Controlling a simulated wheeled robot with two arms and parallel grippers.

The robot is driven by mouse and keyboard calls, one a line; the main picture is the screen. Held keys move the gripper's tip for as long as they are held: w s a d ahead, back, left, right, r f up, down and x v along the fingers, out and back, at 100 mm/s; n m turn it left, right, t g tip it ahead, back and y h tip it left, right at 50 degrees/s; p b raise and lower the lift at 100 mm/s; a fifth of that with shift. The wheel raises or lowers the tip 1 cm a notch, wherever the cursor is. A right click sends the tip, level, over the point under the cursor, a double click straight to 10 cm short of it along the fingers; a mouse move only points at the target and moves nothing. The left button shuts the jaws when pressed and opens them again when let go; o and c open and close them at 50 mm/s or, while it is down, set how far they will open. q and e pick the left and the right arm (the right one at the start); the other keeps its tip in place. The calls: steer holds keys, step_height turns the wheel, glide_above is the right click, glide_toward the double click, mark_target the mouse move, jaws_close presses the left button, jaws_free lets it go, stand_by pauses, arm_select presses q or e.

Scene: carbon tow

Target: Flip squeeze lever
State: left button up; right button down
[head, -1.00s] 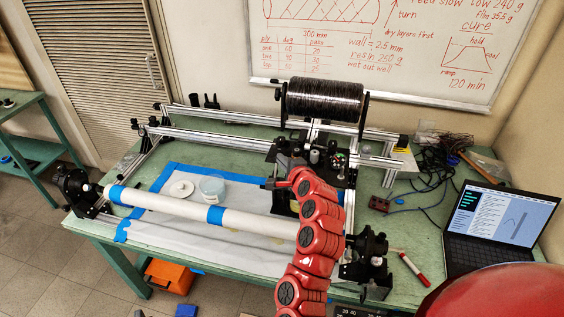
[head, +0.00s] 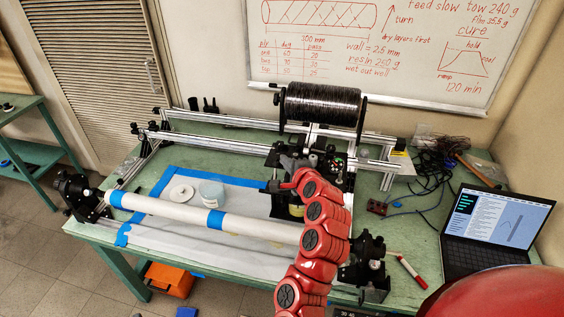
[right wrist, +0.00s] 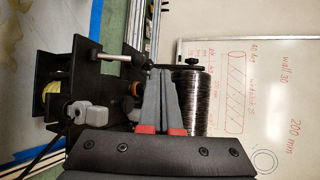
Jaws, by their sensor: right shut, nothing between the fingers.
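My right gripper (right wrist: 161,75) is shut and empty in the right wrist view, its grey fingers in front of the black tow spool. A thin metal rod with a black knob (right wrist: 110,57), which looks like the squeeze lever, sticks out from the black carriage plates (right wrist: 85,85) to the left of the fingertips. I see no contact between rod and fingers. In the head view my red right arm reaches over the winding carriage (head: 333,166) and hides much of the gripper and the lever. My left gripper is not in view.
The tow spool (head: 322,104) stands above the carriage. A white mandrel (head: 170,212) with blue tape spans the table front. A cup (head: 211,190) and lid lie on the sheet behind it. A laptop (head: 495,232), loose cables and a red marker (head: 411,270) lie at right.

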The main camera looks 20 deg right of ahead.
steer(key=s+d+r+p, duration=0.1)
steer(key=s+r+p, duration=0.5)
steer(key=s, duration=0.3)
steer(key=shift+s+r+p, duration=0.15)
steer(key=shift+s+p, duration=0.1)
steer(key=shift+p, duration=0.4)
steer(key=shift+s, duration=0.1)
